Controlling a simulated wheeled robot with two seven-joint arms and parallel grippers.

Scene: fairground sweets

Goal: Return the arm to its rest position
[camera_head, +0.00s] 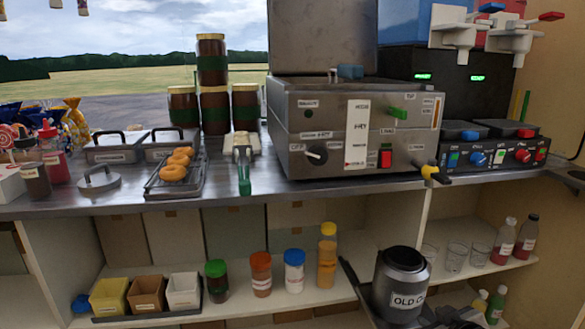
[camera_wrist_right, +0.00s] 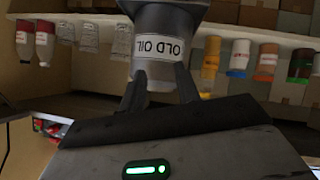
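The old oil can (camera_head: 388,277) is a dark grey, open-topped metal container with a white "OLD OIL" label. It stands upright at the lower right of the head view, in front of the lower shelf. My right gripper (camera_head: 432,315) shows only partly, dark, at the bottom edge by the can. In the right wrist view, which is upside down, the right gripper (camera_wrist_right: 160,72) has its two fingers apart. What the can rests on is hidden. My left gripper is not in view.
The steel counter (camera_head: 240,203) carries a fryer (camera_head: 330,115), a doughnut tray (camera_head: 158,188) and stacked jars (camera_head: 211,60). A yellow-tipped tap (camera_head: 429,172) juts out above the can. The lower shelf (camera_head: 325,292) holds bottles, glasses (camera_head: 456,257) and small bins (camera_head: 109,296).

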